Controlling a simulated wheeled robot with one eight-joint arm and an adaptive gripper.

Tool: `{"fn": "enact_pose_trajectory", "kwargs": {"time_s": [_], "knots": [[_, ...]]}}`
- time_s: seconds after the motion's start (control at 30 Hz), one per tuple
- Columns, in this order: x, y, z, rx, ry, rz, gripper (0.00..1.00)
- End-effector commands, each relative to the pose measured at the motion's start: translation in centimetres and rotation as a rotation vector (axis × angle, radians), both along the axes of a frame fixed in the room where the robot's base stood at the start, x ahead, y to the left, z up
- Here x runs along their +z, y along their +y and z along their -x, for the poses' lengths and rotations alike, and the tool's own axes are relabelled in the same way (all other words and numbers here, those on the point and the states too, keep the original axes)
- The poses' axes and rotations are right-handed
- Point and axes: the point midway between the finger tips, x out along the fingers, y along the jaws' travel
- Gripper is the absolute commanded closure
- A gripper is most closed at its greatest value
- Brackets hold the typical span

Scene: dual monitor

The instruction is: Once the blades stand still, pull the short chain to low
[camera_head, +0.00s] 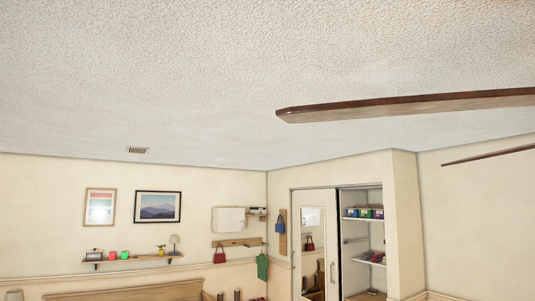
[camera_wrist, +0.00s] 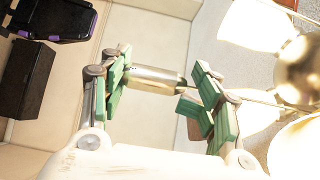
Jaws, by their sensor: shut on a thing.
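Two brown fan blades show in the head view: a near one (camera_head: 410,105) from the right edge and a thinner one (camera_head: 490,154) below it. A single frame cannot tell whether they turn. In the wrist view the fan's brass body (camera_wrist: 305,78) and lit glass shades (camera_wrist: 255,25) are at the right. My gripper (camera_wrist: 158,86), with green pads, is shut on a metallic cylindrical chain pull (camera_wrist: 155,76). A thin line, seemingly its chain (camera_wrist: 262,103), runs from the right finger toward the brass body. Only one chain shows; I cannot tell whether it is the short one.
The textured ceiling (camera_head: 200,70) spans the top, with a small vent (camera_head: 138,150). A wall shelf (camera_head: 133,258), pictures (camera_head: 158,207) and an open closet (camera_head: 363,245) are far below the blades. The wrist view shows a dark cabinet (camera_wrist: 25,90) at the far left.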

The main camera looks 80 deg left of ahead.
Motion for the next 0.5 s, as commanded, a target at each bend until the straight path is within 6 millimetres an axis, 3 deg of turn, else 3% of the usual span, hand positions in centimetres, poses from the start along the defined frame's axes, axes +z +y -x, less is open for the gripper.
{"fn": "enact_pose_trajectory", "kwargs": {"time_s": [0.17,0.5], "knots": [[-0.6,0.2,0.1,0.004,0.0,0.0,0.57],[0.5,0.2,0.2,0.004,0.001,-0.001,0.57]]}}
